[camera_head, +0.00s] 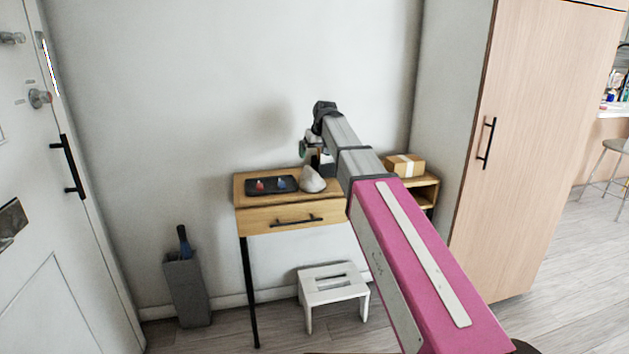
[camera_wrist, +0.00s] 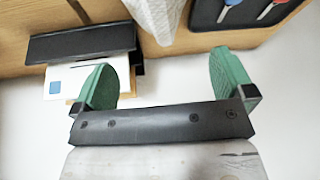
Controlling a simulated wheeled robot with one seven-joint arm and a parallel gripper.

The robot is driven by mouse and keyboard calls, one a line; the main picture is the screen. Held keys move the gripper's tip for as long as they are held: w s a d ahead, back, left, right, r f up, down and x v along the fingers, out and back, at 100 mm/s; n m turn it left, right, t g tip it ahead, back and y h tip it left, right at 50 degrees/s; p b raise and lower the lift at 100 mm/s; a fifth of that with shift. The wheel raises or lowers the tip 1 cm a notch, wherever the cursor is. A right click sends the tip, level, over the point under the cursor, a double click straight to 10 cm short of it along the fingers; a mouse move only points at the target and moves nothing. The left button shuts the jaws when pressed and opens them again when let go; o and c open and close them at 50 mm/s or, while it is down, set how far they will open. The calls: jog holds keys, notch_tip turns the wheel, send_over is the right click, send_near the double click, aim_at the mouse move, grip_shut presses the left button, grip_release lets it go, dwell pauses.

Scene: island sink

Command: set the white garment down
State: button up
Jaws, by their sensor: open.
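The white garment (camera_head: 312,180) lies bunched on the top of the wooden side table (camera_head: 258,215), just right of the black tray. In the wrist view part of the garment (camera_wrist: 157,14) shows at the top edge, beyond the gap between my fingers. My gripper (camera_head: 310,152) is over the back right part of the table, above the garment. In the wrist view its two green fingers (camera_wrist: 162,62) are spread wide with nothing between them. The far part of the garment is cut off in the wrist view.
The black tray (camera_head: 270,185) holds a red and a blue item. A cardboard box (camera_head: 405,165) sits on a small shelf to the right. A white step stool (camera_head: 333,285) and a grey bin (camera_head: 187,290) stand on the floor. The wall is close behind the table.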

aim_at(311, 171)
jog(key=x, duration=1)
jog(key=shift+s+d+f, duration=0.1)
jog(key=shift+s+f, duration=0.05)
jog(key=shift+f, duration=0.1)
jog(key=c, duration=0.9)
jog(key=shift+r, duration=0.15)
